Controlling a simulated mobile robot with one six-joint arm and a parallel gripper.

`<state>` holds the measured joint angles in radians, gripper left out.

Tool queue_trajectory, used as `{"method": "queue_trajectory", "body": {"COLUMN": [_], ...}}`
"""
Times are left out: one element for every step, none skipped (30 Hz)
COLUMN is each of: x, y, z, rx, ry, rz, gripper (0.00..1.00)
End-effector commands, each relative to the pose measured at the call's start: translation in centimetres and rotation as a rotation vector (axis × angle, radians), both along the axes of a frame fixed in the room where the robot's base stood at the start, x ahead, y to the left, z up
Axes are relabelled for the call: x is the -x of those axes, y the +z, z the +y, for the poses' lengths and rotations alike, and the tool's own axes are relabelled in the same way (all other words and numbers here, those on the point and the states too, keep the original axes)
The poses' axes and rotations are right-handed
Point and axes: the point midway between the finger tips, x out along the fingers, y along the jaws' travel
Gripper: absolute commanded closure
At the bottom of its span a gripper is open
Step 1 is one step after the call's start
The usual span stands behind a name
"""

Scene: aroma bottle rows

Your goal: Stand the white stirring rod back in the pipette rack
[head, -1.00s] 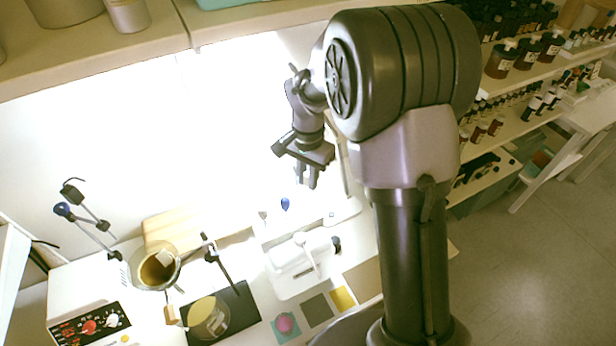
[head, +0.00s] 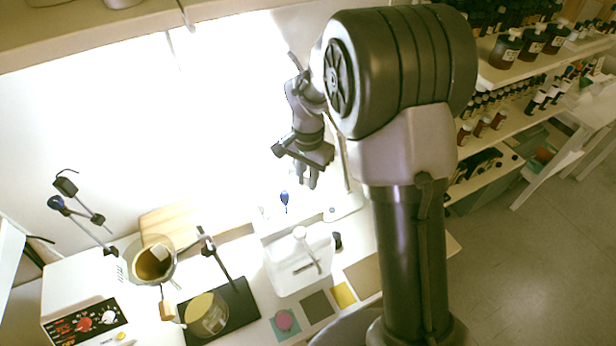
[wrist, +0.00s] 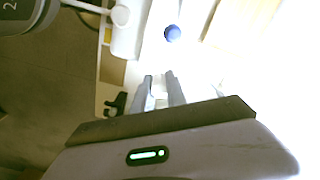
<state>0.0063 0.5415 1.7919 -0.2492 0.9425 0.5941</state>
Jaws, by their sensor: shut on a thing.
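My gripper (head: 307,183) hangs above the back of the bench, fingers pointing down, in front of the bright white wall. In the wrist view its fingers (wrist: 159,78) are close together, with a pale, washed-out thing between them, taken to be the white stirring rod (wrist: 158,91). The rod's length and tilt cannot be made out. A blue pipette bulb (head: 284,197) stands below and left of my gripper; it also shows in the wrist view (wrist: 172,33), ahead of the fingertips. The pipette rack itself is lost in the glare around the bulb.
A white box-like unit (head: 290,277) with a white knob stands in front of the bulb. A beaker (head: 206,314) on a dark plate, a bowl on a stand (head: 152,262) and a hotplate (head: 85,320) are at left. Bottle shelves (head: 500,85) are at right.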

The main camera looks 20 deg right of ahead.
Motion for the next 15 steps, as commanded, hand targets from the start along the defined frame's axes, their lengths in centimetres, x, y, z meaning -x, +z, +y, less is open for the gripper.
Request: {"method": "queue_trajectory", "body": {"x": [0.0,0.0,0.0,0.0,0.0,0.0,0.0,0.0,0.0,0.0,0.0,0.0,0.0,0.0,0.0], "y": [0.0,0.0,0.0,0.0,0.0,0.0,0.0,0.0,-0.2,-0.3,-0.4,-0.6,-0.7,-0.9,-1.0], "z": [0.0,0.0,0.0,0.0,0.0,0.0,0.0,0.0,0.0,0.0,0.0,0.0,0.0,0.0,0.0], "rx": [0.0,0.0,0.0,0.0,0.0,0.0,0.0,0.0,0.0,0.0,0.0,0.0,0.0,0.0,0.0], "ry": [0.0,0.0,0.0,0.0,0.0,0.0,0.0,0.0,0.0,0.0,0.0,0.0,0.0,0.0,0.0], "rz": [0.0,0.0,0.0,0.0,0.0,0.0,0.0,0.0,0.0,0.0,0.0,0.0,0.0,0.0,0.0], "gripper": [1.0,1.0,1.0,1.0,1.0,1.0,1.0,1.0,1.0,1.0,1.0,1.0,1.0,1.0,1.0]}}
